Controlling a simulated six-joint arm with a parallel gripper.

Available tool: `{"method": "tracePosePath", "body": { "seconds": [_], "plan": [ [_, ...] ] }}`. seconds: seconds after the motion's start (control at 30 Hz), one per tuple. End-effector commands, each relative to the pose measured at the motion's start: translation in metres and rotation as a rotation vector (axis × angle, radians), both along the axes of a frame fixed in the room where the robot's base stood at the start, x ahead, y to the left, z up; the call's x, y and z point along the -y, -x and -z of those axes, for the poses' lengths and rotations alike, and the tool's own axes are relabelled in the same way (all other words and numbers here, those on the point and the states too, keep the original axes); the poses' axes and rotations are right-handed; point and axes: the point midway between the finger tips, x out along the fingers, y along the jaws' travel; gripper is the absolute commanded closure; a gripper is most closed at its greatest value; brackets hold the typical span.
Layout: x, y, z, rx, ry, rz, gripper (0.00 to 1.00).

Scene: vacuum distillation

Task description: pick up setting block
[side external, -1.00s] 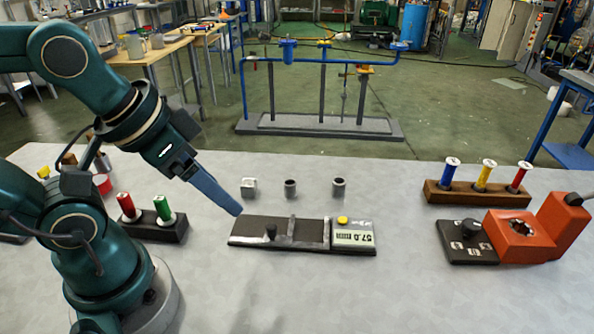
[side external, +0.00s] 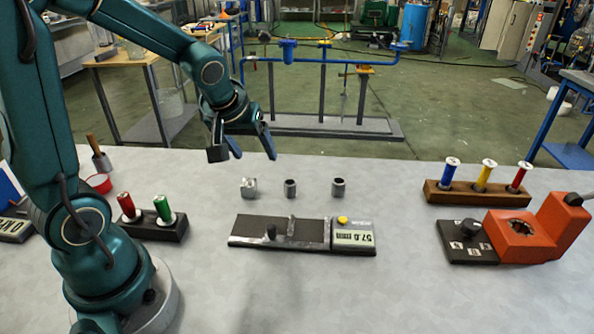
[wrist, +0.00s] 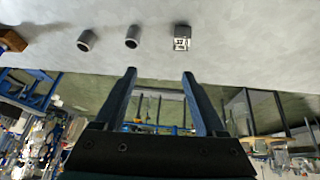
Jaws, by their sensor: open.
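The likely setting block is a small pale grey block (side external: 249,188) with a marked face, standing on the table left of two hollow cylinders. In the wrist view the block (wrist: 182,38) shows dark markings, beyond and slightly left of my right-hand finger's tip. My gripper (side external: 253,156) is open and empty, above and behind the block in the side view. Its two spread fingers also show in the wrist view (wrist: 159,73), with nothing between them.
Two grey hollow cylinders (side external: 290,188) (side external: 339,187) stand to the block's right. A dark gauge (side external: 275,244) with a display lies in front. A rack (side external: 155,229) with red and green spools stands left. An orange device (side external: 520,237) and wooden spool rack (side external: 465,198) stand right.

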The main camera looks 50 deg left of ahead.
Motion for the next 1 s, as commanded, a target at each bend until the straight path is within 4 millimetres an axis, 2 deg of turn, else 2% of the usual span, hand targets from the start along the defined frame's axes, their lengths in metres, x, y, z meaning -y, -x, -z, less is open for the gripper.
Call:
{"method": "tracePosePath", "body": {
  "seconds": [0.03,0.2,0.37,0.73,1.0],
  "plan": [
    [-0.008,0.000,0.013,-0.034,0.007,-0.023,0.28],
    [-0.022,0.007,0.041,-0.113,0.025,-0.062,0.28],
    [-0.027,0.011,0.052,-0.141,0.036,-0.081,0.28],
    [-0.037,0.001,0.085,-0.141,0.034,-0.080,0.28],
    [-0.040,-0.003,0.095,-0.137,0.035,-0.079,0.28]
  ]
}}
